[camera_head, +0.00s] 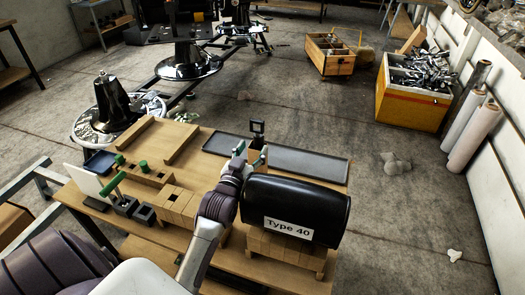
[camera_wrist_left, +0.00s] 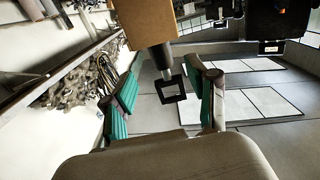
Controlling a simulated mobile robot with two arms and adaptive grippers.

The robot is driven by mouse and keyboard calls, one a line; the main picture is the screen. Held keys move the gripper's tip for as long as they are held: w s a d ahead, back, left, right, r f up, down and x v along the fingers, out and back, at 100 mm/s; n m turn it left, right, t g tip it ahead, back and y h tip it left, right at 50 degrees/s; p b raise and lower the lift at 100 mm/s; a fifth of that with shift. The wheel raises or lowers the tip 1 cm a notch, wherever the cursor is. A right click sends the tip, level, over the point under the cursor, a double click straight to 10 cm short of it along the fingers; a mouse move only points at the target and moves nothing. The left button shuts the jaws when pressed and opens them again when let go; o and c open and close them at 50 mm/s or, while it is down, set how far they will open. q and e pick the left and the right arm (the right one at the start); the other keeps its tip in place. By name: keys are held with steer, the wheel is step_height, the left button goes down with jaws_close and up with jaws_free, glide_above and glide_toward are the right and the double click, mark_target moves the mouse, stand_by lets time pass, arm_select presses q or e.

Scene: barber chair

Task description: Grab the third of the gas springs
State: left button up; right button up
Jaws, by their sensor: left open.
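A gas spring with a black square end frame (camera_head: 258,126) stands upright in a wooden block (camera_head: 256,144) at the back of the bench. In the left wrist view its frame (camera_wrist_left: 162,93) and short grey rod come out of the brown block (camera_wrist_left: 148,20). My left gripper (camera_head: 251,156) is open, in front of this spring in the head view. In the left wrist view its green-padded fingers (camera_wrist_left: 160,88) lie apart on either side of the frame; I cannot tell the depth between them. No contact shows. The spring's lower part is hidden in the block. My right gripper is not in view.
A black cushion labelled Type 40 (camera_head: 295,208) rests on wooden blocks right beside my left gripper. A flat black tray (camera_head: 300,161) lies behind it. Wooden holders with green-topped parts (camera_head: 143,166) stand at left. A yellow crate of metal parts (camera_head: 405,108) is on the floor.

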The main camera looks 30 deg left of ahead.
mark_target(257, 140)
arm_select(q)
steer(key=shift+w+a+r, duration=0.1)
steer(key=shift+w+a, duration=0.1)
steer(key=shift+w, duration=0.25)
steer(key=shift+w+a+r, duration=0.1)
steer(key=shift+w+a, duration=0.05)
steer(key=shift+w, duration=0.25)
steer(key=p+x, duration=0.1)
steer(key=x, duration=0.2)
steer(key=shift+w+f, duration=0.15)
steer(key=shift+w, duration=0.15)
steer(key=shift+w+a, duration=0.1)
steer(key=shift+w, duration=0.05)
steer(key=c, duration=1)
jaws_close()
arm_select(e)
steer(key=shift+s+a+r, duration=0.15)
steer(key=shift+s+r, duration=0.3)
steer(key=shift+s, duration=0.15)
